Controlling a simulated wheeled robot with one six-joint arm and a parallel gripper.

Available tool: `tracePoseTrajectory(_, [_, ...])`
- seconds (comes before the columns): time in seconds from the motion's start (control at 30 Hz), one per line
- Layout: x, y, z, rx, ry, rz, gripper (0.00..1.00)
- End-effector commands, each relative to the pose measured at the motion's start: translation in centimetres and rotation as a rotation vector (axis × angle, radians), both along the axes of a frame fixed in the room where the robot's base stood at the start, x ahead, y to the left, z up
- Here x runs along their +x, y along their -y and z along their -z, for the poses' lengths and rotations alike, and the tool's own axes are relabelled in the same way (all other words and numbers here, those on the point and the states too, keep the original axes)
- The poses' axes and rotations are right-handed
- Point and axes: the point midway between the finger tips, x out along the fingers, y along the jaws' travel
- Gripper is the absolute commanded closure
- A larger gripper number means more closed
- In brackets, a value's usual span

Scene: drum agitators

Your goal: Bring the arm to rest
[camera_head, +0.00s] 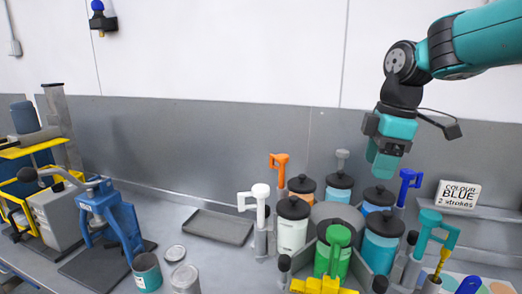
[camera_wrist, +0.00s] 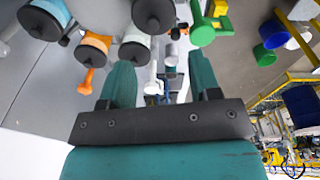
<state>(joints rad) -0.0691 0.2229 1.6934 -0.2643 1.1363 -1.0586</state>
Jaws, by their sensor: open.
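My gripper (camera_head: 383,163) hangs from the teal arm at the upper right, pointing down above the group of drums. In the wrist view its two teal fingers (camera_wrist: 162,78) stand apart with nothing held between them. Below are several black-lidded drums with colored contents: a blue one (camera_head: 381,250), a white one (camera_head: 292,232), an orange one (camera_head: 301,193) and a green one (camera_head: 333,262). Pump handles stand beside them: white (camera_head: 258,199), orange (camera_head: 279,166), blue (camera_head: 407,183) and teal (camera_head: 433,230).
An empty grey tray (camera_head: 217,227) lies left of the drums. A blue lever press (camera_head: 108,220) and open cans (camera_head: 147,271) are farther left. The air around the arm looks clear.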

Motion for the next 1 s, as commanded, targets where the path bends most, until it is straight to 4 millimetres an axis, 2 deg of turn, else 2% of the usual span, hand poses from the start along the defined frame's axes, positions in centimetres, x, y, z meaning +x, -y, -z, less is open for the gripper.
tracePoseTrajectory(0.03, [-3.1,-1.5,0.4,0.03,-0.011,0.071,0.43])
tracePoseTrajectory(0.2, [-12.0,-5.0,2.5,0.132,-0.071,0.333,0.43])
tracePoseTrajectory(0.4, [-20.3,-7.0,5.1,0.218,-0.164,0.564,0.43])
tracePoseTrajectory(0.57, [-26.1,-7.7,7.2,0.267,-0.246,0.725,0.43])
tracePoseTrajectory(0.6, [-25.7,-7.7,9.0,0.267,-0.244,0.729,0.43])
tracePoseTrajectory(0.77, [-25.5,-7.7,12.7,0.264,-0.244,0.726,0.43])
tracePoseTrajectory(1.0, [-25.5,-7.7,19.3,0.263,-0.243,0.725,0.43])
